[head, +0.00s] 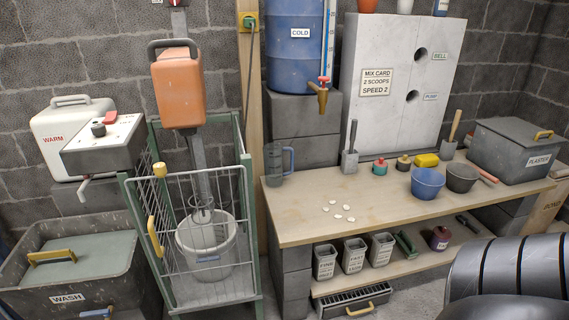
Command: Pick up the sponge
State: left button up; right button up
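A small yellow block that looks like the sponge (426,160) lies on the wooden workbench (300,222), towards the back. It sits behind the blue bowl (427,183) and to the right of a small dark pot with a yellow top (403,163). Its top and front show; the bowl's rim comes close to its lower edge in the picture. Neither of my grippers shows in the head view.
A dark bowl (461,178) stands right of the blue one, and a grey plaster bin (515,148) at the bench's right end. Several pale bits (337,209) lie on the bench's front left. A wire cage (205,240) stands left of the bench. The bench's front middle is clear.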

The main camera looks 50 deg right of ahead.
aim_at(424, 161)
jog(key=z, duration=2.65)
jog(key=i, duration=0.55)
jog(key=z, duration=0.65)
jog(key=i, duration=2)
jog(key=u, duration=0.6)
jog(key=i, duration=0.65)
jog(key=z, duration=0.1)
